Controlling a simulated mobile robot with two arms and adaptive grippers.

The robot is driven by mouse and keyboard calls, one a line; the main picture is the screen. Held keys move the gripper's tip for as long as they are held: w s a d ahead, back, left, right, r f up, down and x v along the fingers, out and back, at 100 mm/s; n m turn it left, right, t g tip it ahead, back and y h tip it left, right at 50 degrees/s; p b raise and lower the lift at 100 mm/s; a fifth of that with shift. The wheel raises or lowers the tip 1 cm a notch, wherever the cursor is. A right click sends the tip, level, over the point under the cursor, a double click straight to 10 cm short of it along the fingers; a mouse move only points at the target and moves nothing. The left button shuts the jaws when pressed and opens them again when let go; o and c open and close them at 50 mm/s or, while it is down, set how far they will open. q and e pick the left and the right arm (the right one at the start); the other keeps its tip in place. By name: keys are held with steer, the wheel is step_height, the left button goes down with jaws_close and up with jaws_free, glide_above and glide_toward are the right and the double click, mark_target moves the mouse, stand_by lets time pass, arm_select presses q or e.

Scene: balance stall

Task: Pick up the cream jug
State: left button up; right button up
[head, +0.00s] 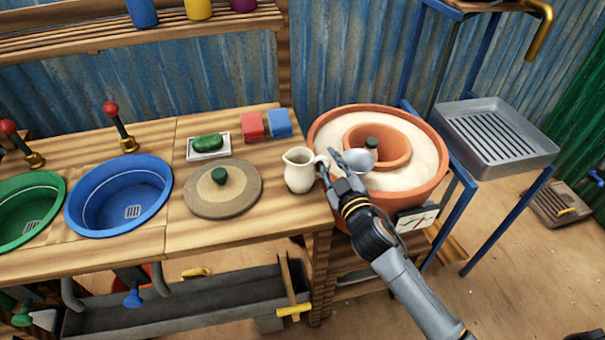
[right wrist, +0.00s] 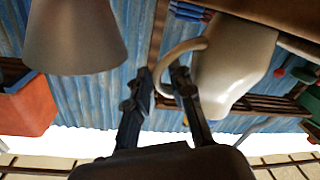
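The cream jug (head: 298,172) stands upright on the wooden counter at its right end, with its handle towards the right. My right gripper (head: 333,163) is at the handle, with its arm coming from the lower right. In the right wrist view, which looks upside down, the jug (right wrist: 232,62) is at the right. Its curved handle (right wrist: 159,85) passes between the two fingers of the right gripper (right wrist: 162,78); one finger reaches into the loop. A gap shows between the fingers, so they look open around the handle. My left gripper is not in view.
Left of the jug are a round lid-like disc (head: 240,204), a soap dish (head: 222,153), and red (head: 252,127) and blue (head: 280,124) blocks. Counter in front of the jug is clear.

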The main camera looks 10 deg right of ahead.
steer(key=shift+w, duration=0.1)
jaws_close()
steer(key=shift+r, duration=0.25)
steer(key=shift+r, duration=1.05)
steer(key=s+a+r+p, duration=0.1)
steer(key=s+r, duration=0.9)
steer(key=s, duration=0.3)
steer(key=shift+s+a+r+p, duration=0.3)
steer(key=shift+s+a+p, duration=0.05)
steer(key=shift+s+a, duration=0.05)
